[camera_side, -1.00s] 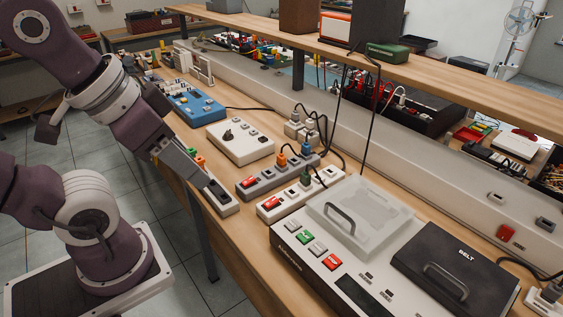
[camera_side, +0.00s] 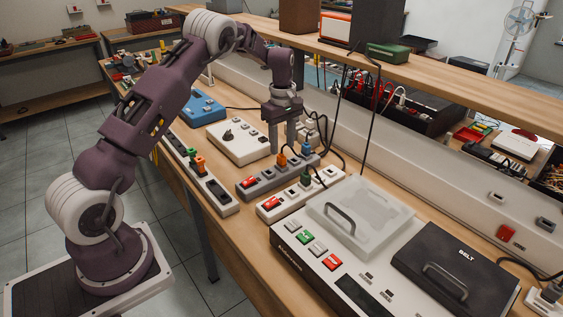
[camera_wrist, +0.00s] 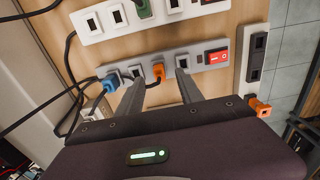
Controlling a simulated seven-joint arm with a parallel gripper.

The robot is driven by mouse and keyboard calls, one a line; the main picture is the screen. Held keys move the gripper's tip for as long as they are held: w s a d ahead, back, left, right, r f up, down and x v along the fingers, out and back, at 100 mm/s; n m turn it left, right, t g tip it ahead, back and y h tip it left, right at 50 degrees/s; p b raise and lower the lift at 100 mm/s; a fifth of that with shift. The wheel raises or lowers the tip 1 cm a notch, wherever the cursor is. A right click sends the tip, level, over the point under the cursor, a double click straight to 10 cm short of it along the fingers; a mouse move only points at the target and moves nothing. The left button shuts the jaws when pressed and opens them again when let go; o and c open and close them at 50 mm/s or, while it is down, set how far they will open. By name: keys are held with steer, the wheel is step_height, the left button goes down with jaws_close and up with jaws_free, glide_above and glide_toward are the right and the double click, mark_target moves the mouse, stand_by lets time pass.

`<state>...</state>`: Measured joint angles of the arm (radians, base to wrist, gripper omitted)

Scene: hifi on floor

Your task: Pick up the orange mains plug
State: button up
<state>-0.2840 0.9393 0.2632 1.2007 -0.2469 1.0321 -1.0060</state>
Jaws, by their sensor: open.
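An orange mains plug (camera_side: 282,159) is seated upright in the grey power strip (camera_side: 252,190), with a dark cable behind it. It also shows in the wrist view (camera_wrist: 156,75). My gripper (camera_side: 283,149) points down above the grey strip, close to the plug. In the wrist view its two open fingers (camera_wrist: 160,82) lie on either side of the plug, with gaps between. Nothing is held. A second orange piece (camera_side: 200,164) sits on the narrow strip at the bench's front edge and shows in the wrist view (camera_wrist: 260,108).
A blue plug (camera_side: 306,148) stands beside the orange one, on the grey strip's far end. A white strip (camera_side: 272,208) with a green plug (camera_side: 305,178) lies nearer the large white machine (camera_side: 310,262). Black cables hang behind. A white box with a knob (camera_side: 240,145) is left.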

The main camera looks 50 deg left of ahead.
mark_target(282, 156)
steer(key=f, duration=0.5)
steer(key=shift+w+a+f, duration=0.15)
steer(key=shift+a+f, duration=0.2)
steer(key=shift+f, duration=0.05)
steer(key=shift+c, duration=0.4)
jaws_close()
steer(key=shift+r, duration=0.1)
